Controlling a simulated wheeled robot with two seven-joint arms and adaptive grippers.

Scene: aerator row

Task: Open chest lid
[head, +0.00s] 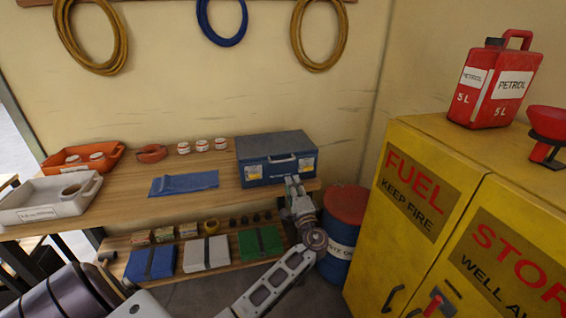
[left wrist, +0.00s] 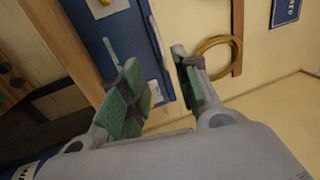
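The blue chest (head: 278,170) stands on the right end of the wooden bench, with its dark blue-grey lid (head: 275,144) down. Its front has two pale labels. My left gripper (head: 294,182) is in front of the chest, close to its lower front face. In the left wrist view, the gripper (left wrist: 160,78) has its two green-padded fingers apart with nothing held between them. The blue chest (left wrist: 108,45) fills the space behind the fingers there. I cannot tell whether a finger touches it. My right gripper is in neither view.
The bench (head: 222,205) also holds a blue cloth (head: 184,183), several small tins and trays at left. A lower shelf (head: 215,262) holds coloured cases. A drum with a red top (head: 346,204) and a yellow fuel cabinet (head: 420,150) stand right of the arm.

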